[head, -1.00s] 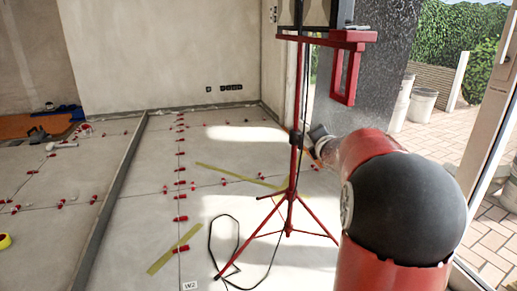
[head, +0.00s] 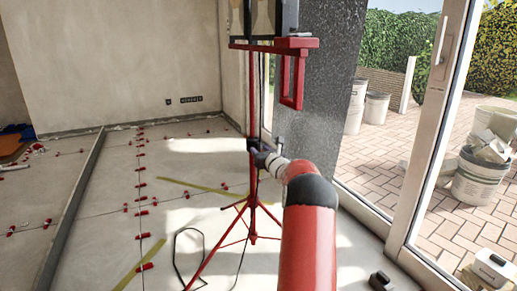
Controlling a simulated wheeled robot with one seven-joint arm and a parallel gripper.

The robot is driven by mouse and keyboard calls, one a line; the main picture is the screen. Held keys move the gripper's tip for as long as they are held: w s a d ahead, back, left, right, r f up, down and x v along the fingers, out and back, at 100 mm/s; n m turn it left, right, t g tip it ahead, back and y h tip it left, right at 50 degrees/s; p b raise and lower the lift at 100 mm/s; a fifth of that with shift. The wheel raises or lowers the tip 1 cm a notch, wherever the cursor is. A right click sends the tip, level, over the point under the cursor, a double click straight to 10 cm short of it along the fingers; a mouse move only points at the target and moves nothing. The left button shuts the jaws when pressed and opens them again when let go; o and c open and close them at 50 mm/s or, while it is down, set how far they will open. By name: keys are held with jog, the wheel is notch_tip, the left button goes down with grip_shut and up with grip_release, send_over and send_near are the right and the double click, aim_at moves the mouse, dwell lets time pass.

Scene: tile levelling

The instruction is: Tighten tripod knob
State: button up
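A red tripod (head: 253,110) stands on the floor in the middle of the head view, its legs spread and a dark work lamp (head: 262,17) on top. A red bracket (head: 290,75) hangs from its crossbar. My red arm reaches in from the bottom, and my gripper (head: 254,147) is at the tripod's pole, about halfway up. The gripper is small and dark here; I cannot tell whether it touches the pole or how its fingers stand. The knob cannot be made out separately from the dark shapes at the gripper.
A black cable (head: 188,258) loops on the floor by the tripod's legs. Yellow strips (head: 140,265) and several red levelling clips (head: 141,185) lie on the tiled floor at left. A glass door frame (head: 425,130) stands at right, with buckets (head: 478,178) outside. A dark object (head: 382,281) sits at bottom right.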

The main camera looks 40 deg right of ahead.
jog(key=shift+w+d, duration=0.2)
jog(key=shift+w, duration=0.5)
grip_shut()
